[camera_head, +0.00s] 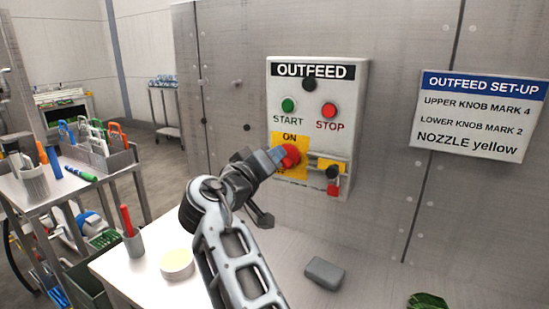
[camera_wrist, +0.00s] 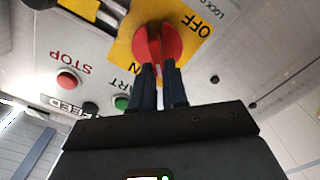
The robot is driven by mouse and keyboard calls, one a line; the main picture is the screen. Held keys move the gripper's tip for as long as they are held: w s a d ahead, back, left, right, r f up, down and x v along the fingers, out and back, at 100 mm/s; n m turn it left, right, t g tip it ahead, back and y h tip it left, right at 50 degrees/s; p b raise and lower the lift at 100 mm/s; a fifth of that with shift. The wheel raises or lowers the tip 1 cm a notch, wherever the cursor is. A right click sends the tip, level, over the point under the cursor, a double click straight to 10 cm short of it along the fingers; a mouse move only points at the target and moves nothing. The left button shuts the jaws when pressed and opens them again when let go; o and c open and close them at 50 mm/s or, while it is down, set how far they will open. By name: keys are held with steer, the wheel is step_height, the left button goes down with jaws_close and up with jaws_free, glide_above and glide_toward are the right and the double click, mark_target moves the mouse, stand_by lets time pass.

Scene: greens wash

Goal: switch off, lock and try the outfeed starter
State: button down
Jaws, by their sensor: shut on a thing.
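The grey outfeed starter box (camera_head: 345,90) is on the metal wall, with a green START button (camera_head: 288,104) and a red STOP button (camera_head: 329,111). My gripper (camera_head: 279,154) is at the red rotary switch (camera_head: 290,156) on its yellow plate. In the wrist view my gripper (camera_wrist: 160,72) is shut on the red switch handle (camera_wrist: 158,44), one blue-tipped finger each side. The plate (camera_wrist: 190,20) reads OFF beside the handle and ON partly behind the fingers. The handle's exact pointing is unclear. A red and black item (camera_head: 333,182) hangs at the box's lower right.
An OUTFEED SET-UP sign (camera_head: 480,115) is on the wall at right. A cart (camera_head: 80,180) with tools stands at left.

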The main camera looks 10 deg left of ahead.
steer(key=shift+a+f+n+p, duration=0.15)
steer(key=shift+n+p, duration=0.4)
steer(key=shift+n, duration=1)
steer(key=shift+a+f+n+p, duration=0.1)
steer(key=shift+f+n+p, duration=0.3)
steer(key=shift+n, duration=1.1)
steer(key=shift+a+f+n+p, duration=0.1)
steer(key=shift+n+p, duration=0.55)
steer(key=shift+n, duration=0.9)
steer(key=shift+f, duration=0.1)
steer(key=c, duration=1.1)
jaws_free()
steer(key=shift+c, duration=0.2)
steer(key=b+v, duration=0.1)
steer(key=v, duration=0.6)
steer(key=shift+s+b, duration=0.3)
steer(key=shift+a, duration=0.1)
